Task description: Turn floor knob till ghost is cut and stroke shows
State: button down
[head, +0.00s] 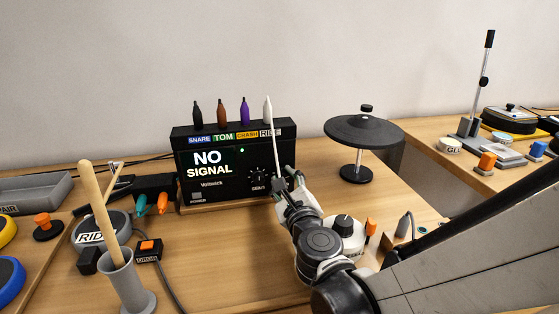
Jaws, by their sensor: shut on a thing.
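The black drum module (225,188) stands at the back of the wooden table. Its screen (209,163) reads "NO SIGNAL", with no stroke shown, and a small green light glows right of it. A dark knob (258,175) shows above the label "SENS". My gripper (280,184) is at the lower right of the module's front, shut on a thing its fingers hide. A floor knob cannot be made out; that corner is covered by my gripper.
Black, brown and purple plugs stand along the module's top. A round black pad (365,132) on a stand is to the right. A white unit with a dark knob (344,226) sits beside my arm. A grey cup (129,284) holding sticks stands front left. Open tabletop lies in front of the module.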

jog(key=n, duration=1.1)
jog(key=shift+b, duration=0.35)
jog(key=shift+f+n, duration=0.1)
jog(key=shift+n, duration=1.9)
jog(key=c, duration=1.5)
grip_release()
jog(key=v, duration=1.2)
